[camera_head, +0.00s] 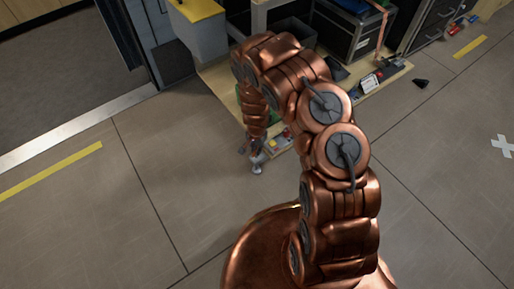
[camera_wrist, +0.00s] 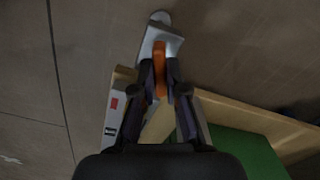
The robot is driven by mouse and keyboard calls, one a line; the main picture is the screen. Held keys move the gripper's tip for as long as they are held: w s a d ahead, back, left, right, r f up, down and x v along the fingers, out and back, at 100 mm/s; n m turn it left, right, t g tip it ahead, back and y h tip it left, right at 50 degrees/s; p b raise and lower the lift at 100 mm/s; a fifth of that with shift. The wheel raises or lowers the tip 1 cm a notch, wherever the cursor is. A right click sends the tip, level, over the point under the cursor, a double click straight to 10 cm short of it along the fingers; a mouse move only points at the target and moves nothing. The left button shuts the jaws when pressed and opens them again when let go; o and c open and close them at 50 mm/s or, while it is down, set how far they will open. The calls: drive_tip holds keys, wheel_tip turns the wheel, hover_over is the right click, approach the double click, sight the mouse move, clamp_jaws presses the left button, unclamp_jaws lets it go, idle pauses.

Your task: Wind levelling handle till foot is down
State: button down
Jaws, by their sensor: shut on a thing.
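My gripper (camera_wrist: 160,74) is shut on an orange handle (camera_wrist: 160,54) in the wrist view, with one dark finger on each side of it. A grey metal part (camera_wrist: 157,36) with a rounded end lies just beyond the handle, over the floor. In the head view my gripper (camera_head: 250,146) is low at the platform's near corner, and the grey metal part (camera_head: 257,162) shows just below it. The handle's lower end is hidden between my fingers. I cannot tell whether the foot touches the floor.
A wooden platform edge (camera_wrist: 255,116) and a green panel (camera_wrist: 236,148) lie beside my gripper. A white box with a red mark (camera_wrist: 113,112) is on the other side. A grey bin (camera_head: 205,36) and black case (camera_head: 350,32) stand behind. Open floor lies to the left.

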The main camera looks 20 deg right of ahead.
idle(0.3)
drive_tip(key=c, duration=1.2)
unclamp_jaws()
drive_tip(key=shift+r, duration=0.1)
wheel_tip(320, 180, up, 12)
idle(0.3)
